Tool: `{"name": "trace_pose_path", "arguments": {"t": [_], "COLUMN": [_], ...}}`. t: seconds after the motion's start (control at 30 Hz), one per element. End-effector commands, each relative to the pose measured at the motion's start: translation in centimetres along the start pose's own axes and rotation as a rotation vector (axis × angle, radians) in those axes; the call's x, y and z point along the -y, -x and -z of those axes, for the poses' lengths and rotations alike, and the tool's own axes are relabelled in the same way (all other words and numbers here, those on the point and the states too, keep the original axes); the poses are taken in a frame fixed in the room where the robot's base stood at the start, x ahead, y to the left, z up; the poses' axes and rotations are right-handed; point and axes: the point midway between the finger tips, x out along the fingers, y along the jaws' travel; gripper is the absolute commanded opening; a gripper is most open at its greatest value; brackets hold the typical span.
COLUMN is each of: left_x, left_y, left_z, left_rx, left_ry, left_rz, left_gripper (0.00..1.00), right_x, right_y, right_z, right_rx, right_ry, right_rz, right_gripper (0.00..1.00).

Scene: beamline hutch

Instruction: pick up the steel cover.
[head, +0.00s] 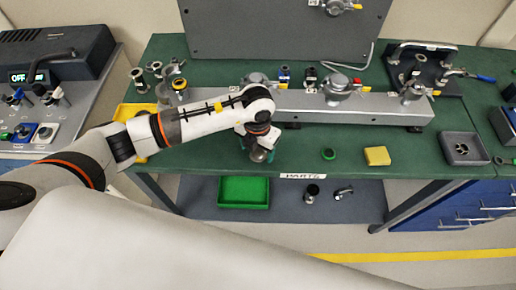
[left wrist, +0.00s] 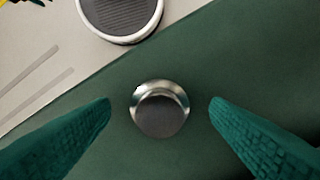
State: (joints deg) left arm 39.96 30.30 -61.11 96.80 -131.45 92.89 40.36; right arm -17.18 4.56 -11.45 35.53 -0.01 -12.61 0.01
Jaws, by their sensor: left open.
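The steel cover (left wrist: 160,108) is a small round shiny metal piece with a dark face, lying on the green tabletop in the left wrist view. My left gripper (left wrist: 160,112) is open, with one green padded finger on each side of the cover and a gap between each finger and it. In the head view the left gripper (head: 259,154) points down at the front part of the green table, below the grey rail. A round metal piece shows between its fingers there, partly hidden by them. My right gripper is not in view.
The grey rail (head: 310,105) with metal fittings runs behind the gripper. A green ring (head: 328,154), a yellow block (head: 377,156) and a grey tray (head: 464,148) lie to the right on the green table (head: 415,160). A yellow tray (head: 134,113) is at left, partly behind my arm.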

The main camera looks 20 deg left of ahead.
Motion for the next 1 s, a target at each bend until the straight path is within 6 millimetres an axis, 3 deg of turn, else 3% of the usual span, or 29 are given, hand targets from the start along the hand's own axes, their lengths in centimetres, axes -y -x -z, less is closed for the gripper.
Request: {"name": "trace_pose_path", "arguments": {"t": [0.3,0.6,0.87,1.0], "left_x": [-0.1,0.0,0.0,0.0], "left_y": [-0.7,-0.7,-0.4,1.2], "left_z": [0.0,0.0,0.0,0.1], "left_rx": [0.0,0.0,-0.001,-0.004], "left_ry": [-0.001,-0.001,-0.001,-0.003], "left_rz": [-0.001,-0.001,-0.001,0.0], "left_gripper": [0.69,0.22,0.22,0.22], "right_x": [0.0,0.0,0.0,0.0], "right_y": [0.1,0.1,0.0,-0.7], "right_z": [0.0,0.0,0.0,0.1], "right_rx": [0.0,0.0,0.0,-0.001], "right_ry": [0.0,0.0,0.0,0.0], "right_rz": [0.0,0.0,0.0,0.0], "right_gripper": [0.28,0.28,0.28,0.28]}}
